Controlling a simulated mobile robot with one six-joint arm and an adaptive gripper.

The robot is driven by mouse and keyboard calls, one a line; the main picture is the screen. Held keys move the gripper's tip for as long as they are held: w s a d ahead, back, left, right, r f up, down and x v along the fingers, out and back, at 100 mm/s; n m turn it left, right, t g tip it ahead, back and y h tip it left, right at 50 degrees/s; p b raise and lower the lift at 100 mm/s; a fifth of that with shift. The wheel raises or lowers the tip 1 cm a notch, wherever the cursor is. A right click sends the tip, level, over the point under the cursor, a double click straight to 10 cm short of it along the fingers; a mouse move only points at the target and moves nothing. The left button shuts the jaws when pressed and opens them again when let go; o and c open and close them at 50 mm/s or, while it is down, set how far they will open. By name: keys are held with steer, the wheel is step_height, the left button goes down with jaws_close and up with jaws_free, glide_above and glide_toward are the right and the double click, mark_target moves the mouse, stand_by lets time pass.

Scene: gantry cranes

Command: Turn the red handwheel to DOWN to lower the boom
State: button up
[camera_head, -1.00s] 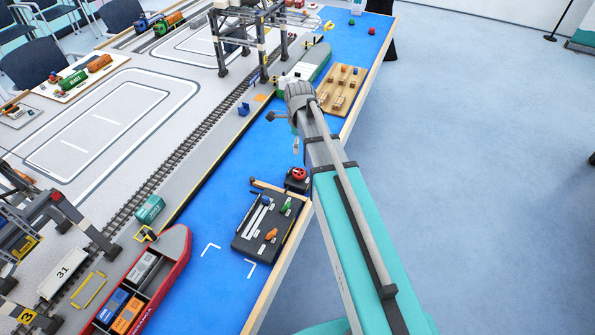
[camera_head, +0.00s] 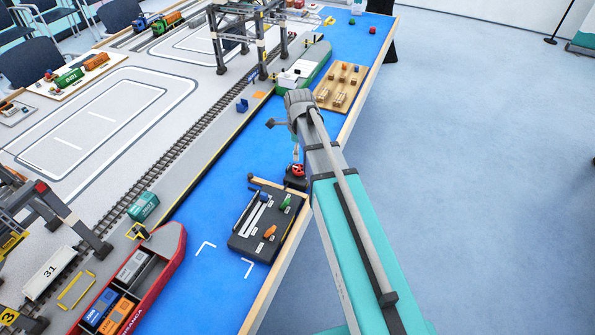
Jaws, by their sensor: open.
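The red handwheel (camera_head: 298,170) sits on a small black box at the right edge of the blue table, partly hidden beside my arm. Its DOWN marking is too small to read. My gripper (camera_head: 296,154) shows small and partly hidden next to my forearm, just above the handwheel; I cannot tell whether it touches the wheel. It is open. A wooden bar (camera_head: 275,187) runs along the panel's far edge.
A red ship (camera_head: 166,268) with containers lies at the lower left. A green and white ship (camera_head: 312,65) and a wooden tray (camera_head: 351,72) are farther back. Gantry cranes stand at the left and back. Open floor (camera_head: 470,180) is on the right.

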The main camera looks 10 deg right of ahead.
mark_target(298, 167)
steer(key=shift+f+b, duration=3.75)
steer(key=shift+f, duration=0.35)
steer(key=c, duration=1.1)
steer(key=shift+a, duration=0.15)
steer(key=shift+c, duration=0.2)
